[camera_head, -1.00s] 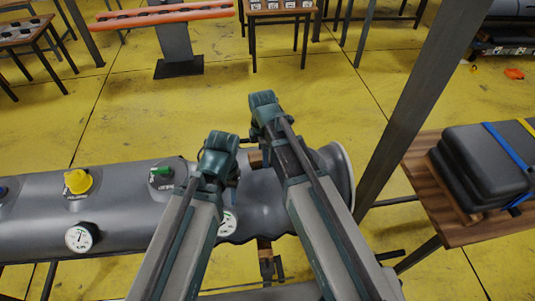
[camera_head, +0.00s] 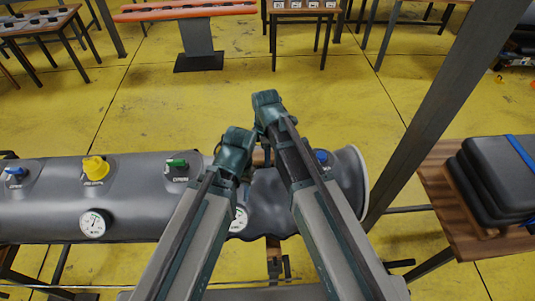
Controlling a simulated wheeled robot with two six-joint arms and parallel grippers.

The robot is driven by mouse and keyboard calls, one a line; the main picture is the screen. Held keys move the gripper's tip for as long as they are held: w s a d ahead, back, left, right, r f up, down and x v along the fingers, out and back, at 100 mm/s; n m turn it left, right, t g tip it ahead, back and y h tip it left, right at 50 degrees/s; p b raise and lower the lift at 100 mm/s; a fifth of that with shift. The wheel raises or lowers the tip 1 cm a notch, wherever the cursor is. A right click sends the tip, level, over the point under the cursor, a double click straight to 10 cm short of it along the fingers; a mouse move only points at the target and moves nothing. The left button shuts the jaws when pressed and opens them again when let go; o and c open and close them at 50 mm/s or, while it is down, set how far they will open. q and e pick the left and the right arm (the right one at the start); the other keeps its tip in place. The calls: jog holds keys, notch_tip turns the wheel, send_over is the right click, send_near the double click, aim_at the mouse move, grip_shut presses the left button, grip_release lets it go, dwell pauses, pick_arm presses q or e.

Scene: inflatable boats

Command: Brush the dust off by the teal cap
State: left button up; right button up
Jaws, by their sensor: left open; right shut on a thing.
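A grey inflatable tube (camera_head: 130,215) lies across the view with caps along its top: blue (camera_head: 15,174), yellow (camera_head: 95,168), green (camera_head: 177,163), and another blue one (camera_head: 321,157) right of my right arm. No cap is plainly teal; the green one is nearest in colour. My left gripper (camera_head: 237,141) is open over the tube, right of the green cap. My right gripper (camera_head: 268,106) is shut, beside and above the left one in the picture; its own body hides what it holds. A small brown piece shows between the arms. I cannot make out any dust.
Two round gauges sit on the tube's front, one at left (camera_head: 93,224), one partly behind my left arm (camera_head: 239,219). A slanted grey post (camera_head: 450,110) and a wooden table (camera_head: 455,215) with black cases (camera_head: 500,175) stand at right.

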jog(key=shift+d, duration=0.15)
pick_arm(q)
jog(key=shift+f, duration=0.15)
pick_arm(e)
jog(key=shift+d+f, duration=0.15)
jog(key=shift+d, duration=1.85)
jog(key=shift+d, duration=2.05)
pick_arm(q)
jog(key=shift+r, duration=0.2)
pick_arm(e)
jog(key=shift+r, duration=0.2)
pick_arm(q)
notch_tip(320, 180, up, 6)
jog(key=p, duration=0.6)
pick_arm(e)
notch_tip(320, 180, up, 6)
jog(key=shift+f, duration=0.1)
